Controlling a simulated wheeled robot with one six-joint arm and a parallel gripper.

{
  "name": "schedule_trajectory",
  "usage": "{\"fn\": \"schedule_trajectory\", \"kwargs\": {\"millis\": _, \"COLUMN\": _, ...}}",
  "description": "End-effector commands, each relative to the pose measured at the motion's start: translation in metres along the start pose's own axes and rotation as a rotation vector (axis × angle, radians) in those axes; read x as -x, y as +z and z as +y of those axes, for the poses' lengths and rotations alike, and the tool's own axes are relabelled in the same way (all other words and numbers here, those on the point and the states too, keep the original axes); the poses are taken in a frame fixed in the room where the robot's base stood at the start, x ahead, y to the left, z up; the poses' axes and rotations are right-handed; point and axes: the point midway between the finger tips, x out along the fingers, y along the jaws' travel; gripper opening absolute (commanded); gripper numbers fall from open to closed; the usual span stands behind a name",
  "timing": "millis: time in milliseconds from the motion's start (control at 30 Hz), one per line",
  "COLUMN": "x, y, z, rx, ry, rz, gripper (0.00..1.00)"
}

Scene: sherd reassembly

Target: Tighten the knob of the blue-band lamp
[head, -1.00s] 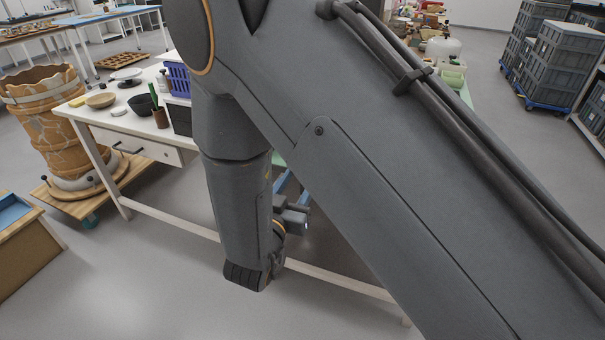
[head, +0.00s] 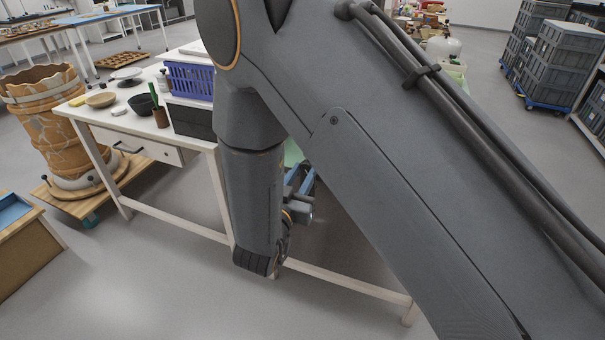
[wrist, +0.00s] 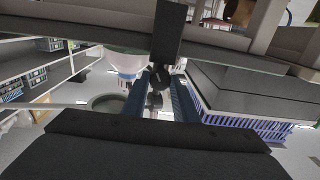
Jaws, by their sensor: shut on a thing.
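In the wrist view my gripper (wrist: 160,77) has its two blue fingers on either side of a small dark knob (wrist: 155,82), and it is shut on it. A pale lamp shade (wrist: 120,61) with a blue band (wrist: 128,74) shows just left of the fingertips. In the head view my arm hides the knob and most of the lamp. Only part of my gripper (head: 300,187) shows there, below the tabletop level, with a pale green surface (head: 292,153) just above it.
A white workbench (head: 130,132) holds bowls, a purple basket (head: 190,81) and a dark box (head: 190,121). The purple basket also shows at the right in the wrist view (wrist: 245,128). A large patched vessel (head: 50,125) stands at left. The floor in front is clear.

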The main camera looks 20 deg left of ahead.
Motion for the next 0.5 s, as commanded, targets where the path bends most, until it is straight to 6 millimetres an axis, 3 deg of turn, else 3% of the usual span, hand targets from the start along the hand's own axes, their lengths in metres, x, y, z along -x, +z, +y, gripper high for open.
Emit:
{"fn": "schedule_trajectory", "kwargs": {"millis": 233, "x": 0.0001, "y": 0.0001, "z": -0.0006, "rx": -0.187, "ry": 0.0, "rz": 0.006, "gripper": 0.04}}
{"fn": "schedule_trajectory", "kwargs": {"millis": 500, "x": 0.0002, "y": -0.0002, "z": -0.0006, "rx": -0.236, "ry": 0.0, "rz": 0.008, "gripper": 0.04}}
